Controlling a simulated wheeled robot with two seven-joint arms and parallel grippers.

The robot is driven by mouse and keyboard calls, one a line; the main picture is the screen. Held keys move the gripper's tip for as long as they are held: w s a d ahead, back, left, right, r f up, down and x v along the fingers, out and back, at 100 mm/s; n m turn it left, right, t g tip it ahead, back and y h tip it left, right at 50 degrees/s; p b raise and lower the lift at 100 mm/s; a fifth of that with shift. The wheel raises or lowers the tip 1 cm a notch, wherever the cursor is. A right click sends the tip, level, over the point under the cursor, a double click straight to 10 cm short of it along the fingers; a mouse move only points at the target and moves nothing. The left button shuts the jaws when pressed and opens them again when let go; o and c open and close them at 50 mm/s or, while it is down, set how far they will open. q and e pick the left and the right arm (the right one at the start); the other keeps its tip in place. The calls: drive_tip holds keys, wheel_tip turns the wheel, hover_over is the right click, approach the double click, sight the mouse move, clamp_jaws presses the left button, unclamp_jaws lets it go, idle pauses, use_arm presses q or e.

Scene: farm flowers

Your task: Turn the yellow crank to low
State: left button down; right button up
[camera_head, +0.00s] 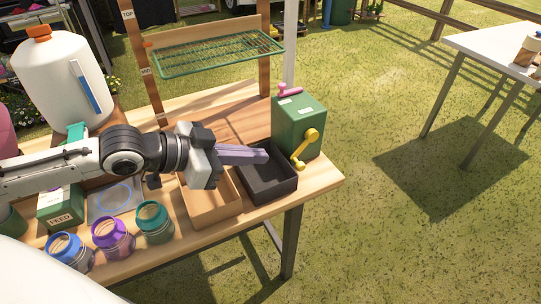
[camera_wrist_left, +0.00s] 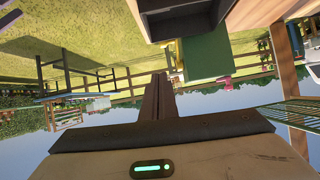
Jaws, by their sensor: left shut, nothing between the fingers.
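A green box (camera_head: 297,120) stands at the right end of the wooden bench, with a yellow crank (camera_head: 305,149) on its right front face. The crank slants, one knob at upper right and one end at lower left. In the left wrist view, which is upside down, the green box (camera_wrist_left: 206,55) lies beyond my fingertips (camera_wrist_left: 158,80); the crank is mostly hidden there. My right gripper is out of view.
A black tray (camera_head: 275,190) and a brown tray (camera_head: 207,215) lie below my left gripper. A green wire rack (camera_head: 220,54) stands behind. Several jars, including a teal-lidded one (camera_head: 154,224), line the front. Open grass lies right of the bench.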

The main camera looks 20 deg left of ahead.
use_arm(q)
drive_tip(key=p, duration=0.2)
approach(299, 165)
drive_tip(key=w+d+r, duration=0.2)
drive_tip(key=w+d, duration=0.1)
drive_tip(key=f, duration=0.1)
drive_tip(key=w+f, duration=0.1)
drive_tip(key=f, duration=0.1)
drive_tip(key=shift+w+d+t+b, duration=0.1)
drive_tip(key=shift+d+t+b, duration=0.15)
drive_tip(key=shift+t+b, duration=0.05)
drive_tip(key=shift+w+d+f, duration=0.1)
drive_tip(key=shift+w+f, duration=0.15)
drive_tip(key=shift+f, duration=0.45)
drive_tip(key=f+b, duration=0.1)
drive_tip(key=b, duration=0.2)
drive_tip(key=shift+f+t+h, duration=0.1)
drive_tip(key=shift+t+h, duration=0.2)
drive_tip(key=shift+h, duration=0.1)
drive_tip(key=shift+b, duration=0.45)
